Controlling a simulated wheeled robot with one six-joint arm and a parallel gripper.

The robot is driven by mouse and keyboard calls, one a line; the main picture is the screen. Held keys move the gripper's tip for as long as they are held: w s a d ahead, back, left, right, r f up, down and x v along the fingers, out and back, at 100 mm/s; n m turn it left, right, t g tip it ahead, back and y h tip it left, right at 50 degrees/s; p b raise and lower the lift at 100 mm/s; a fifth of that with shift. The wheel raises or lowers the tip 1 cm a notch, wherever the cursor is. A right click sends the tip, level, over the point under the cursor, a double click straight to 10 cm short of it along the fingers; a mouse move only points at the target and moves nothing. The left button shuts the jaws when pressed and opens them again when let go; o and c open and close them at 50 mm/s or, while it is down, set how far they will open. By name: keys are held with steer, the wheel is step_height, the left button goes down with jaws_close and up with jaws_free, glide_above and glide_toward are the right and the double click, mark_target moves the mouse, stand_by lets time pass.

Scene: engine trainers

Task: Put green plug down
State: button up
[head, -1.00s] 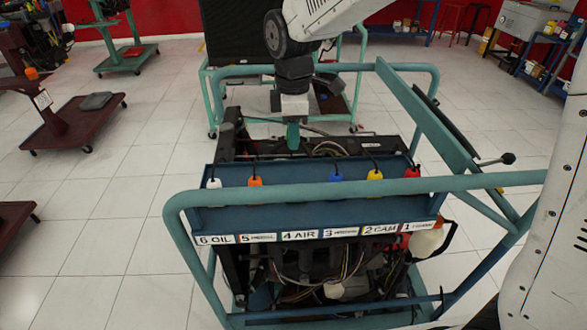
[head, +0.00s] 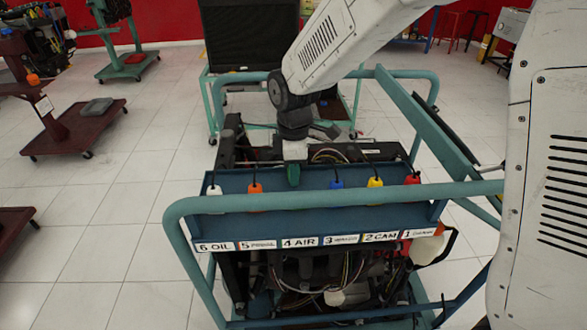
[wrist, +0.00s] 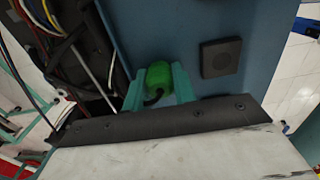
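The green plug (head: 294,176) is at the blue tray (head: 222,203), above the label "4 AIR" (head: 299,242). In the wrist view the green plug (wrist: 158,76) sits between the two teal fingers of my gripper (wrist: 159,88), one on each side and seemingly touching it. A black cable curls from its near end. In the head view my gripper (head: 294,157) points down over the tray in the gap between the orange plug (head: 255,197) and the blue plug (head: 337,183). Whether the plug's lower end touches the tray is hidden.
A white plug (head: 214,197), a yellow plug (head: 375,182) and a red plug (head: 412,178) also stand along the tray. The teal frame rail (head: 330,198) crosses in front. Engine parts and wires lie around it. A black square (wrist: 220,57) sits on the blue surface beside my gripper.

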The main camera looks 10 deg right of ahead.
steer(key=shift+r, duration=0.15)
step_height(320, 180, up, 12)
stand_by(0.7)
steer(key=s+d+r+m+t, duration=0.1)
steer(key=s+d+r+m, duration=0.2)
steer(key=s+d+m, duration=0.45)
steer(key=s+d+r+m, duration=0.3)
steer(key=s+d+m, duration=0.1)
steer(key=s+d, duration=0.55)
steer(key=s+d+f+m, duration=0.1)
steer(key=s+m, duration=0.2)
steer(key=s, duration=0.2)
steer(key=s+d+f+m, duration=0.2)
steer(key=s+m, duration=0.1)
steer(key=s, duration=0.2)
steer(key=shift+d, duration=0.25)
steer(key=shift+w, duration=0.1)
